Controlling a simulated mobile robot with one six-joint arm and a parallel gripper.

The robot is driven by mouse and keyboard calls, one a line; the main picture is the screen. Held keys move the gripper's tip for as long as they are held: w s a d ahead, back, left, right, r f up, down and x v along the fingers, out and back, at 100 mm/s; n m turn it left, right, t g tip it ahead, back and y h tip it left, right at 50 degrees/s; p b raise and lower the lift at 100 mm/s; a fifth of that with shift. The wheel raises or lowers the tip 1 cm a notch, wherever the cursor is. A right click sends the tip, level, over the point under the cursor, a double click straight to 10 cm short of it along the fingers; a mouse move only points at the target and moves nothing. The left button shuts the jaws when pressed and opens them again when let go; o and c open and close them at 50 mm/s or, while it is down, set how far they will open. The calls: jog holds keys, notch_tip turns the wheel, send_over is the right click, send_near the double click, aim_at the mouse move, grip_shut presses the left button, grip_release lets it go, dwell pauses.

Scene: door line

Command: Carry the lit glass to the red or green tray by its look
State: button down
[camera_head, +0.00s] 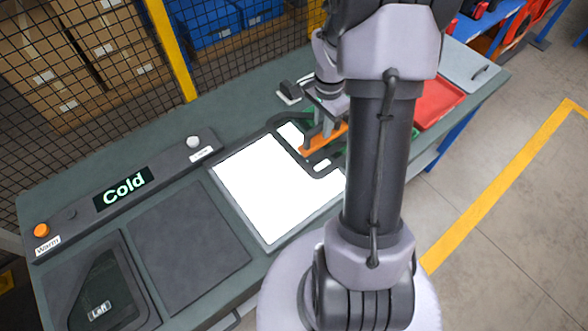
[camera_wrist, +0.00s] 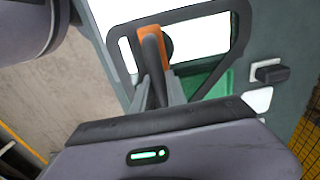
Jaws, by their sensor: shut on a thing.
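My gripper (camera_head: 319,137) is shut on the orange bar (camera_head: 335,136) at the glass; the fingers also show in the wrist view (camera_wrist: 155,78). The green tray (camera_wrist: 215,86) shows below the glass; in the head view my arm hides most of it. The red tray (camera_head: 440,102) lies farther right and looks empty.
A console with a "Cold" display (camera_head: 123,188), an orange "Warm" button (camera_head: 41,231) and a white button (camera_head: 193,142) runs along the bench. A dark piece marked "Left" (camera_head: 98,290) lies at left. A small black block (camera_head: 289,88) stands behind. Mesh fence is at the back.

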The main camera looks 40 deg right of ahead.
jog(key=shift+d, duration=0.25)
jog(key=w+d+p, duration=0.1)
jog(key=d+p, duration=0.7)
jog(key=d, duration=2)
jog(key=shift+w, duration=0.15)
jog(key=shift+r, duration=0.1)
